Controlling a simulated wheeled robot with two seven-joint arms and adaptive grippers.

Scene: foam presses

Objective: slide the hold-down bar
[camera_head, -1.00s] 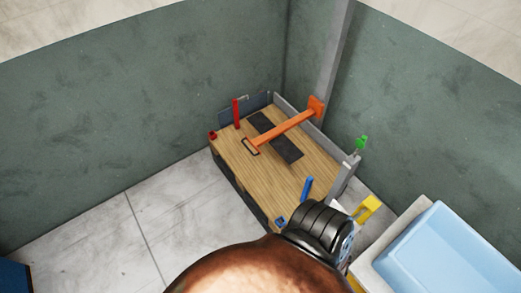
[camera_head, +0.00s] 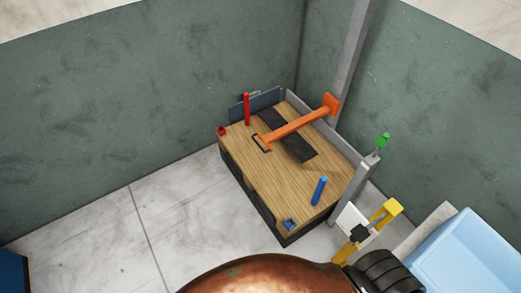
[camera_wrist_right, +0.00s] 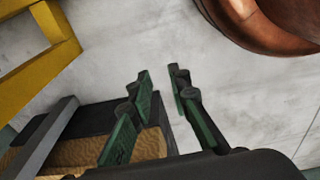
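The hold-down bar appears to be the orange bar (camera_head: 297,124), lying diagonally above the wooden bench top (camera_head: 245,155) and across a dark strip (camera_head: 297,145). Its far end is an orange block beside the grey upright; its near end is by a small dark frame (camera_head: 261,143). In the right wrist view, my right gripper (camera_wrist_right: 162,72) has its fingers apart with nothing between them. It is away from the orange bar, with pale floor and a dark bench edge behind it. My left gripper is not in view.
A red post (camera_head: 247,109) and a blue post (camera_head: 319,190) stand on the bench. A green-topped part (camera_head: 382,141) and a yellow frame (camera_head: 391,208) are at its right, near a light blue bin (camera_head: 468,255). Green walls close the back.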

